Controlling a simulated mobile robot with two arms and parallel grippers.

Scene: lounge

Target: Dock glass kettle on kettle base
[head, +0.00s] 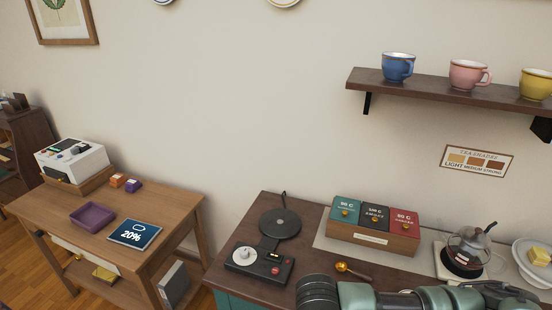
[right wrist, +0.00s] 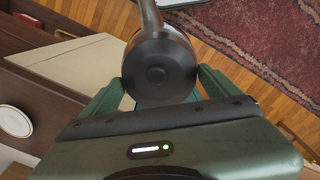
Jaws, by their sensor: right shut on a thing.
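The glass kettle (head: 468,248), with a see-through body and a dark bottom, is upright over a pale tile (head: 443,265) at the right of the counter. The kettle base, a black round plate (head: 279,222) with a control box (head: 258,265), is empty on the counter's left part. My right arm comes in along the bottom edge; its fingertips are not clear in the head view. In the right wrist view, my right gripper (right wrist: 160,90) is shut on a dark rounded part (right wrist: 158,70), seemingly of the kettle. I cannot tell whether the kettle is lifted. My left gripper is not in view.
A tea box (head: 373,240) and a gold spoon (head: 352,271) lie between kettle and base. A white plate stand (head: 535,262) is right of the kettle. A shelf with cups (head: 440,84) hangs above. A wooden side table (head: 180,212) stands at left.

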